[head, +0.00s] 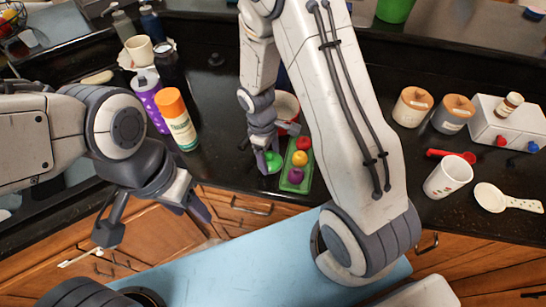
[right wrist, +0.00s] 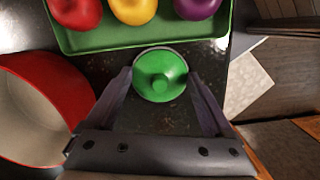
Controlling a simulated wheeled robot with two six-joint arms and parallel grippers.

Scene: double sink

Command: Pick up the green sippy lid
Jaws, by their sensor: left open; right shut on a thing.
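The green sippy lid (right wrist: 162,75) is round with a raised spout, and it sits between the fingertips of my right gripper (right wrist: 161,84) in the right wrist view. In the head view the lid (head: 273,162) shows partly behind the fingers of my right gripper (head: 270,160), at the front of the dark counter. That gripper is shut on the lid; I cannot tell whether the lid still touches the counter. My left gripper (head: 155,222) is open and empty, in front of the counter on the left.
A green tray (right wrist: 95,42) with red, yellow and purple fruits lies right beside the lid. A red pot (right wrist: 62,95) stands close on the other side. An orange-capped bottle (head: 178,122) and purple bottle (head: 150,98) stand left. A white cup (head: 447,180) stands right.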

